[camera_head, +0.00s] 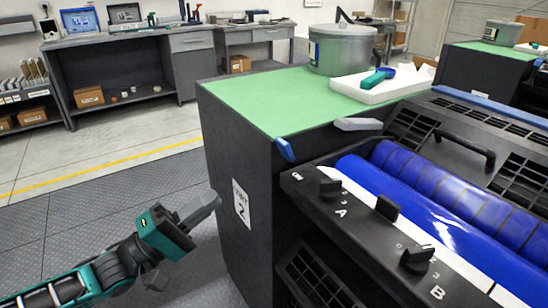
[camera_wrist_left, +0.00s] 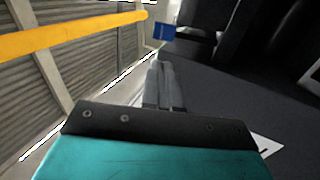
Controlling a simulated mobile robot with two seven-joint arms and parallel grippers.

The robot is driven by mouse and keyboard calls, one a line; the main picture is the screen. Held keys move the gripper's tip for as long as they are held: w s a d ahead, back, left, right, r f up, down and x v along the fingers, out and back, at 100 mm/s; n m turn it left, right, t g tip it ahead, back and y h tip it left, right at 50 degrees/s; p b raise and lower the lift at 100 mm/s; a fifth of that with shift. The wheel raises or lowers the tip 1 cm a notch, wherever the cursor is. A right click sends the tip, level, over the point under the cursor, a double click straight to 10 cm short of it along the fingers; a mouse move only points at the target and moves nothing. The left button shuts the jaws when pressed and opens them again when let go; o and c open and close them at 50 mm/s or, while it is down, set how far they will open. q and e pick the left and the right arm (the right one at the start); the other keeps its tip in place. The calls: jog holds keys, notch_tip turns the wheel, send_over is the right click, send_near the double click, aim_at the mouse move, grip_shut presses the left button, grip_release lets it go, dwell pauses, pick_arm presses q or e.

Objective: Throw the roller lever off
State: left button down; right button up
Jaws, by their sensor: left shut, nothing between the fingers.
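The ink unit (camera_head: 300,190) has blue rollers (camera_head: 430,210) and a black front panel with knobs marked A (camera_head: 329,188) and B (camera_head: 416,258). A black switch (camera_head: 387,207) stands between them. A blue lever-like piece (camera_head: 285,150) sits at the panel's back left corner, by the green-topped cabinet; a blue piece (camera_wrist_left: 163,32) also shows in the left wrist view. A grey handle (camera_head: 358,124) lies farther back. No label shows which is the roller lever. My left gripper (camera_head: 213,201) is shut and empty, left of the cabinet and apart from these parts. My right gripper is not in view.
The green cabinet top (camera_head: 250,105) holds a grey lidded pot (camera_head: 342,52) and a white tray (camera_head: 375,90) with a teal tool (camera_head: 378,78). The cabinet's dark side stands close to my left gripper. Open floor (camera_head: 110,205) lies to the left. Workbenches (camera_head: 120,42) stand behind.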

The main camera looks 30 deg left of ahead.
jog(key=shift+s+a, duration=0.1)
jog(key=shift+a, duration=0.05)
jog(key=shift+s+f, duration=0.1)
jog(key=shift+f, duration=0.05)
pick_arm(q)
send_near(280, 148)
jog(key=x, duration=0.6)
jog(key=shift+w+d+r+b, duration=0.2)
jog(key=shift+d+r+b, duration=0.05)
jog(key=shift+d+b, duration=0.1)
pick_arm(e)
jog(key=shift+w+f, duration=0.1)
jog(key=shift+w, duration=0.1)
